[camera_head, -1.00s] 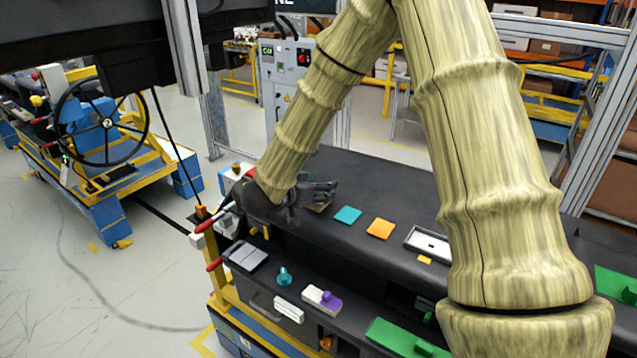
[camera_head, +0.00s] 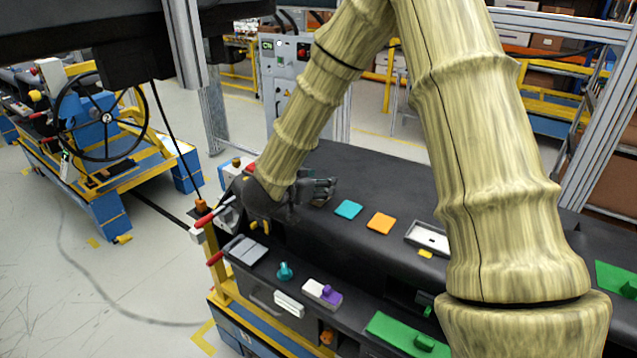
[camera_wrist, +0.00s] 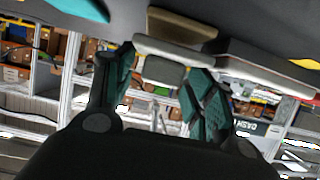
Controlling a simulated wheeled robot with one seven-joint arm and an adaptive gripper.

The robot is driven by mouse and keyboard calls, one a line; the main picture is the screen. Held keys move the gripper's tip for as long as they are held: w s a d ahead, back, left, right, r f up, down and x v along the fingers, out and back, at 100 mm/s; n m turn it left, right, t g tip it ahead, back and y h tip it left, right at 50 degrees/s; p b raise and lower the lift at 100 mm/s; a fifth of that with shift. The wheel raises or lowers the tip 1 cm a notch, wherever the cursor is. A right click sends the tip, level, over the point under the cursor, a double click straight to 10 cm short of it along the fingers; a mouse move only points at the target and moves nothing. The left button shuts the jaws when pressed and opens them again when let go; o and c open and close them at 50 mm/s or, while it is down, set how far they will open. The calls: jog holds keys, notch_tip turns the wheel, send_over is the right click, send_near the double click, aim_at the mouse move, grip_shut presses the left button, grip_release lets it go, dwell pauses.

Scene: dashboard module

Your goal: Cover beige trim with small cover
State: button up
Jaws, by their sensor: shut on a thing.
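My gripper (camera_wrist: 163,75) has its two dark teal fingers closed on a small pale grey-beige cover (camera_wrist: 163,70) in the wrist view. A wider pale beige edge (camera_wrist: 175,48) lies just above it; I cannot tell whether it belongs to the same piece. The brownish-beige trim (camera_wrist: 182,24) lies on the dark dashboard surface just beyond, very close to the cover. Whether they touch is unclear. In the head view my gripper (camera_head: 320,191) is low over the dashboard top (camera_head: 400,190), left of the teal square. The cover and trim are hidden there.
A teal square (camera_head: 348,209), an orange square (camera_head: 380,223) and a white-framed panel (camera_head: 428,238) lie right of my gripper. A grey box-like part (camera_wrist: 265,65) is close on the right in the wrist view. Several switches and knobs line the lower ledge.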

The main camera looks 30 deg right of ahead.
jog(key=shift+f, duration=0.45)
dwell(0.5)
jog(key=o, duration=1)
jog(key=shift+o, duration=0.2)
jog(key=v, duration=1.1)
jog(key=shift+s+a, duration=0.25)
jog(key=shift+a, duration=0.05)
